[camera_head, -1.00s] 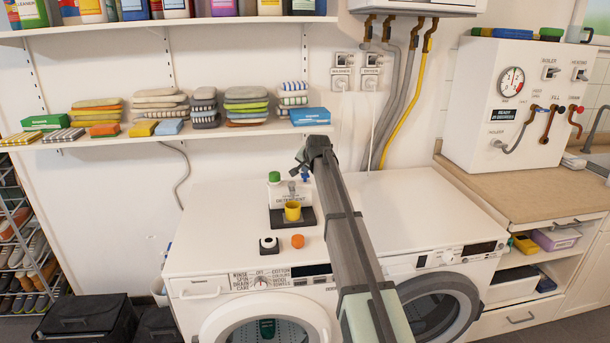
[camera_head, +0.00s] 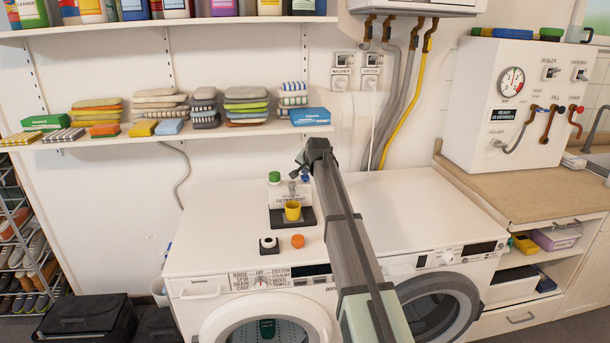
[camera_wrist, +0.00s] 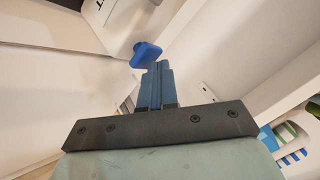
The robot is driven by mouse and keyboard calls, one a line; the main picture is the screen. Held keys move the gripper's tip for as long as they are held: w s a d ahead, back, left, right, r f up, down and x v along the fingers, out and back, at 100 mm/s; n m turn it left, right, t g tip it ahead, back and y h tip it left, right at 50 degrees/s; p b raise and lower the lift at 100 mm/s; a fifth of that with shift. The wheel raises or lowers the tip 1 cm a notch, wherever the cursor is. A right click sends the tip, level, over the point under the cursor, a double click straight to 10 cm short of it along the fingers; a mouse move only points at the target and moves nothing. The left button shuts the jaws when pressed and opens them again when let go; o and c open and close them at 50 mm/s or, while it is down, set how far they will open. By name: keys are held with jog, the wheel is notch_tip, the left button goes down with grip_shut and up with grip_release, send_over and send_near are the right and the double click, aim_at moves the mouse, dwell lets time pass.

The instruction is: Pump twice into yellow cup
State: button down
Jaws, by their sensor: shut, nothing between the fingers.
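The yellow cup (camera_head: 292,211) stands upright on a dark tray (camera_head: 277,217) at the front of the white detergent dispenser (camera_head: 277,199), on the left washing machine. A small blue pump head (camera_head: 305,178) shows at the dispenser's right, partly hidden by my arm. My gripper (camera_head: 301,172) is at the pump head, pointing down, shut and empty. In the wrist view the shut fingers (camera_wrist: 156,72) appear just beside the blue pump head (camera_wrist: 146,53). I cannot tell whether they touch it. The cup's contents are not clear.
A green cap (camera_head: 275,177) tops the dispenser's left side. A black-and-white round item (camera_head: 269,245) and an orange cap (camera_head: 297,241) lie in front of the tray. A shelf (camera_head: 215,134) of folded cloths hangs behind. The right machine's top (camera_head: 410,205) is clear.

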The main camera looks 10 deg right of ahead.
jog(key=shift+r, duration=1.2)
jog(key=shift+r, duration=0.1)
jog(key=shift+r, duration=2.4)
dwell(0.7)
notch_tip(320, 180, up, 4)
jog(key=shift+f, duration=0.1)
jog(key=shift+f, duration=0.15)
dwell(0.4)
send_over(306, 177)
jog(key=shift+s+f, duration=0.1)
jog(key=shift+f, duration=4.15)
